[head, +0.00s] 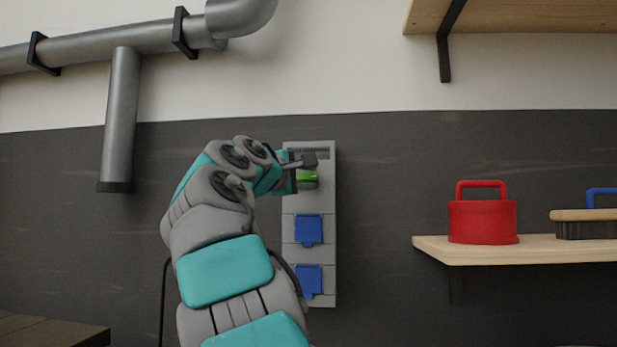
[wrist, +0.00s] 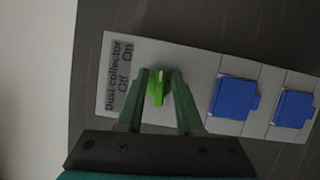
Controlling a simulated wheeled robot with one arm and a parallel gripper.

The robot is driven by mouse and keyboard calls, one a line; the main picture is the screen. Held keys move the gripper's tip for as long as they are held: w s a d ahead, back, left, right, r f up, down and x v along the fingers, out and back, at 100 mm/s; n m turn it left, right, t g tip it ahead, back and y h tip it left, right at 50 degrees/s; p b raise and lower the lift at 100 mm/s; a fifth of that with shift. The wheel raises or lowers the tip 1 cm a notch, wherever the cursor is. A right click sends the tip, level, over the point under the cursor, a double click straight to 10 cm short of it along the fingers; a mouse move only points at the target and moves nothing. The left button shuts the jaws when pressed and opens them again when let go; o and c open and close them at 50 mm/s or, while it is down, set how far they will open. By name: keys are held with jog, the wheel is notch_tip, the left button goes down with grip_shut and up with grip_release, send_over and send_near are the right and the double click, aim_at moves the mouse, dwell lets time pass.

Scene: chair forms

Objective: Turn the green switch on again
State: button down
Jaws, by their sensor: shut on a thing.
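The green switch (wrist: 159,88) sits on a grey wall panel (wrist: 190,62) beside a label (wrist: 120,75) reading "Dust collector", "Off" and "On". The panel appears turned sideways in the wrist view. The switch's handle lies upright in that picture, with a pale mark at its top end. My gripper (wrist: 161,76) has one finger on each side of the handle and is shut on it. In the head view, the switch (head: 308,180) shows green near the panel top, partly hidden by my gripper (head: 303,168).
Two blue covered sockets (head: 308,230) (head: 309,280) sit below the switch. A grey pipe (head: 119,120) hangs at the left. A wooden shelf (head: 535,252) at the right holds a red handled container (head: 482,222) and a brush (head: 585,225).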

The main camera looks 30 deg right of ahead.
jog(key=shift+w+f+m, duration=0.1)
jog(key=shift+m, duration=0.5)
dwell(0.3)
jog(key=c, duration=0.9)
grip_release()
jog(key=shift+o, duration=0.2)
jog(key=v, duration=0.8)
jog(key=shift+b, duration=0.35)
